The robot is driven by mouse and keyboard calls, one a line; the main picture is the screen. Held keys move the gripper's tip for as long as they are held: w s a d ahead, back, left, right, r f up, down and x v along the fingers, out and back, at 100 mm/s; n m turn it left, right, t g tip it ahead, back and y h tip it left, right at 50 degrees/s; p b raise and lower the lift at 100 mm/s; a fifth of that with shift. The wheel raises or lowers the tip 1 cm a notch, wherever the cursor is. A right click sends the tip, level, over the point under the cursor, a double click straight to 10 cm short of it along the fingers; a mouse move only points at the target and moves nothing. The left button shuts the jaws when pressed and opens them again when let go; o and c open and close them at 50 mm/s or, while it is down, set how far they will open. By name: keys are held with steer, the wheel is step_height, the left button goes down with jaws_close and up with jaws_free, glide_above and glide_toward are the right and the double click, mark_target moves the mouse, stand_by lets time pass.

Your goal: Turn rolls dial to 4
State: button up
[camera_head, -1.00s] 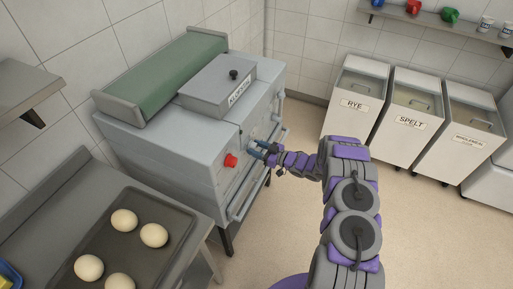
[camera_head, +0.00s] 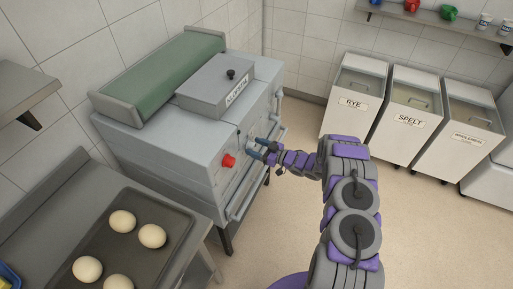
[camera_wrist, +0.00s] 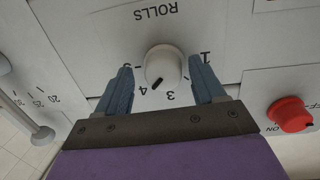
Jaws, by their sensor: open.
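My gripper (camera_wrist: 159,72) is open, with one blue finger on each side of the dial and a small gap showing at both sides.
A red knob (camera_wrist: 290,114) sits on the panel beside the dial, and another scale with a handle is at the left. A tray (camera_head: 172,225) of dough balls lies at lower left. Flour bins (camera_head: 408,121) stand at right; floor between is clear.

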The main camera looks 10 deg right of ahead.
steer(key=shift+s, duration=0.1)
steer(key=p+v, duration=0.1)
steer(key=v, duration=1.6)
steer(key=shift+d, duration=0.25)
